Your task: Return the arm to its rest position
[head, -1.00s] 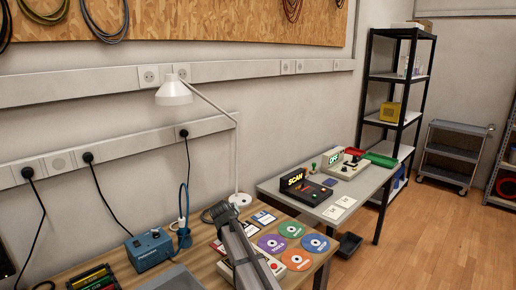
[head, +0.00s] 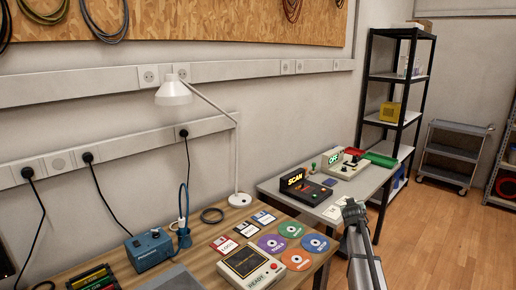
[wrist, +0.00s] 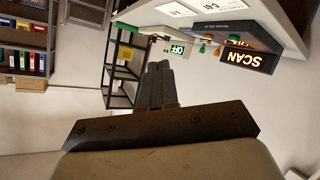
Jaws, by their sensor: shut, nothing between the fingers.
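My gripper (head: 352,206) is raised at the right of the head view, in front of the near edge of the grey table (head: 379,178). In the wrist view my gripper (wrist: 160,68) has its fingers together with nothing between them. The wrist view is turned upside down, with the lit SCAN box (wrist: 244,58) at its upper right. My arm reaches up from the bottom of the head view and hides part of the white cards on the grey table.
The wooden bench (head: 208,266) holds a READY device (head: 250,268), colored discs (head: 272,243), floppy disks (head: 224,244), a blue box (head: 149,250) and a white lamp (head: 240,170). A black shelf (head: 393,95) stands behind the grey table. The floor (head: 440,240) at the right is clear.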

